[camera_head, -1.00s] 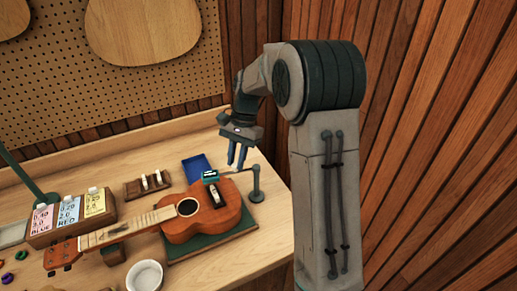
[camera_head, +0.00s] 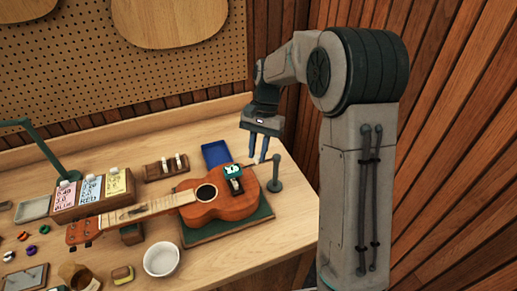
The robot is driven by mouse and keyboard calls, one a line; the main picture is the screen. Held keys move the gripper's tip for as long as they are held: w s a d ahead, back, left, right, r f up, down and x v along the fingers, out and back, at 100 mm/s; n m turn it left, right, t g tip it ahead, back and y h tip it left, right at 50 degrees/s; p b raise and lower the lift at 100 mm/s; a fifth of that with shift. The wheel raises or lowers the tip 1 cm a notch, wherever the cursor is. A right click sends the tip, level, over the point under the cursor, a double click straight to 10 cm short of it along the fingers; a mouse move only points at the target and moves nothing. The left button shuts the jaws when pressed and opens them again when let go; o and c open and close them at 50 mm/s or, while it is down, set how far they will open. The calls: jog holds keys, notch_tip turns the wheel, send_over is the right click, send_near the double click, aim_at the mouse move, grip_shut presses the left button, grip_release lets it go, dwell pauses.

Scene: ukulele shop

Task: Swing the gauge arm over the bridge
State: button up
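The ukulele (camera_head: 212,205) lies on a dark green mat (camera_head: 262,212), its neck pointing left. The gauge has a grey post (camera_head: 275,175) at the right of the ukulele. A thin gauge arm (camera_head: 248,166) runs left from it to a small teal gauge head (camera_head: 232,171). The head appears over the ukulele body, just behind the dark bridge area (camera_head: 236,186); its exact alignment is unclear. My gripper (camera_head: 258,160) points down with its fingers apart, just left of the post top. The fingertips appear close to the gauge arm; I cannot tell if they touch it.
A blue tray (camera_head: 215,152) lies behind the ukulele. A wooden block with two white pieces (camera_head: 166,167) and a card holder (camera_head: 92,190) stand left of it. A white bowl (camera_head: 161,259) is in front. Bare bench lies at the front right.

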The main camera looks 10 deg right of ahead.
jog(key=o, duration=0.3)
jog(key=shift+o, duration=0.2)
jog(key=b+v, duration=0.1)
jog(key=v, duration=1.2)
jog(key=shift+r, duration=0.4)
jog(key=shift+d, duration=0.1)
jog(key=s+d+f+n+t, duration=0.1)
jog(key=s+n+t, duration=0.1)
jog(key=s, duration=0.6)
jog(key=s+d+f+n+t+h, duration=0.1)
jog(key=s+d+f+n+t, duration=0.1)
jog(key=s, duration=0.7)
jog(key=s+d+f+n+t+h, duration=0.1)
jog(key=s+d+f+t, duration=0.1)
jog(key=s, duration=0.6)
jog(key=shift+s+n+t, duration=0.25)
jog(key=shift+n+t, duration=0.15)
jog(key=shift+t, duration=0.5)
